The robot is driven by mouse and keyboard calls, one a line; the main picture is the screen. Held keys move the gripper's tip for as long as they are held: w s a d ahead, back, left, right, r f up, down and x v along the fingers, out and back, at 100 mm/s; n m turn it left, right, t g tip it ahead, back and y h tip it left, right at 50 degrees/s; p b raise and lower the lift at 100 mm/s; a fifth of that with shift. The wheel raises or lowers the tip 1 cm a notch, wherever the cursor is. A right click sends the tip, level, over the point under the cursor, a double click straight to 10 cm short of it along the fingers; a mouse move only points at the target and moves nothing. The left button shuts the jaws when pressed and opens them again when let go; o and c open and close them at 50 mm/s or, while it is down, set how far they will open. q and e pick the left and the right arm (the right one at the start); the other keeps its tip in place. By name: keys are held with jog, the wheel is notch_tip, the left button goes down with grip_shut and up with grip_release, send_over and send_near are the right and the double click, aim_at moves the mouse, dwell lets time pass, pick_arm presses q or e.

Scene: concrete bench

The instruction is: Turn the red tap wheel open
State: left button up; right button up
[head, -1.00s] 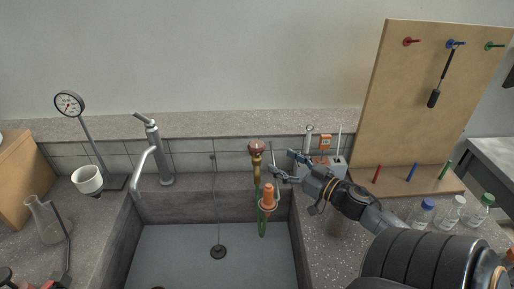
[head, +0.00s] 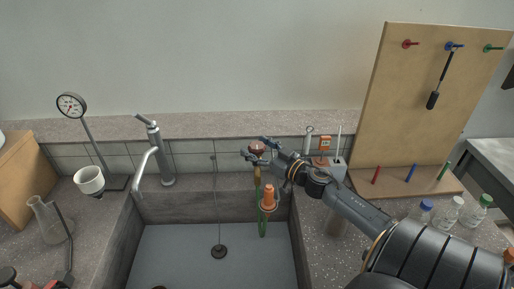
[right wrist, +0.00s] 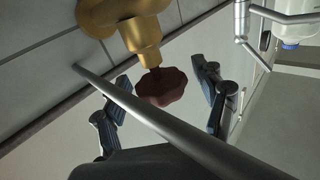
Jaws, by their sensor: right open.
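The red tap wheel (head: 257,147) sits on top of the brass tap (head: 257,174) at the back right of the sink. In the right wrist view the dark red scalloped wheel (right wrist: 163,88) is on the end of the brass tap body (right wrist: 125,18). My right gripper (head: 253,149) is open, with its fingers near the wheel in the head view. In the right wrist view its fingers (right wrist: 160,72) stand apart on either side of the wheel, with gaps showing. Contact is not visible. My left gripper is not in view.
A grey rod (right wrist: 170,118) crosses the right wrist view. A grey faucet (head: 155,155) stands left; bottles (head: 447,211) and a pegboard (head: 415,105) are right. The sink (head: 180,258) is mostly clear.

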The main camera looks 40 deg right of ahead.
jog(key=c, duration=1.1)
jog(key=shift+c, duration=0.2)
jog(key=shift+y, duration=0.3)
jog(key=n+y, duration=0.1)
jog(key=y, duration=0.1)
jog(key=n+g+y+b, duration=0.1)
jog(key=n+y, duration=0.1)
jog(key=shift+d+f+n+y+b, duration=0.1)
jog(key=shift+f+n+y+b, duration=0.05)
jog(key=shift+n+y+b, duration=0.2)
jog(key=shift+n+g+y+b, duration=1.2)
jog(key=shift+n+y+b, duration=0.1)
jog(key=shift+y, duration=0.55)
jog(key=o, duration=1.1)
